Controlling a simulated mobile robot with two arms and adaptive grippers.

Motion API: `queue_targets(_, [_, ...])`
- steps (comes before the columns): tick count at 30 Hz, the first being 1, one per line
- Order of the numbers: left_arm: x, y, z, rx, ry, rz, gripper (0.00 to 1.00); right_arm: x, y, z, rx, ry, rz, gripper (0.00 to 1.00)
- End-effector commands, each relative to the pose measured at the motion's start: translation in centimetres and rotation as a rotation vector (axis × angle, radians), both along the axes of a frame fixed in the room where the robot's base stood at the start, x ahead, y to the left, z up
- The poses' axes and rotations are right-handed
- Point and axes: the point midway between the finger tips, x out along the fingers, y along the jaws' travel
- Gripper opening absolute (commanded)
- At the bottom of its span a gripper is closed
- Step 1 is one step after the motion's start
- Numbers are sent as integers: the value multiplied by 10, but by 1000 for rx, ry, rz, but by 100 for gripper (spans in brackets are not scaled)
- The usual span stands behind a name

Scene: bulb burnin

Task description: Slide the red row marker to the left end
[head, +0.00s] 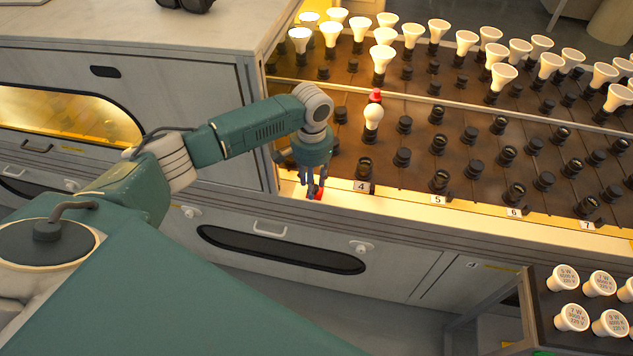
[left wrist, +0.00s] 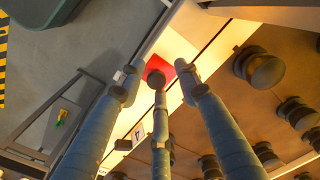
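The red row marker (head: 318,192) sits on the pale front ledge of the bulb rack, left of the number 4 tag (head: 361,186). My left gripper (head: 313,188) points down over it, and its fingers partly hide it in the head view. In the left wrist view the marker is a red plate (left wrist: 172,50) with a dark round knob (left wrist: 156,78). The fingers of my left gripper (left wrist: 157,77) stand apart around the knob, with gaps visible on both sides. I cannot tell if one finger touches it. My right gripper is not in view.
Rows of dark sockets and white bulbs (head: 373,114) stand behind the ledge (head: 410,194). Another red piece (head: 375,96) is by the middle rail. A grey cabinet (head: 190,90) borders the rack at left. A tray of bulbs (head: 545,310) is at lower right.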

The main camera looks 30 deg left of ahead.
Motion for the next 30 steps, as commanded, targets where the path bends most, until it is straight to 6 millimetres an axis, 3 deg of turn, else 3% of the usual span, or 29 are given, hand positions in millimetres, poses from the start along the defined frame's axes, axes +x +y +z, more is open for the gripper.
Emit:
queue_targets(11, [1, -3, 6, -6, -3, -3, 39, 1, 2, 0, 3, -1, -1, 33])
queue_targets(24, [1, -2, 89, -6, -5, -2, 39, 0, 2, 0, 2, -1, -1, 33])
queue_targets(30, [0, -1, 114, -5, -2, 0, 39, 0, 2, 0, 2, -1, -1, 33])
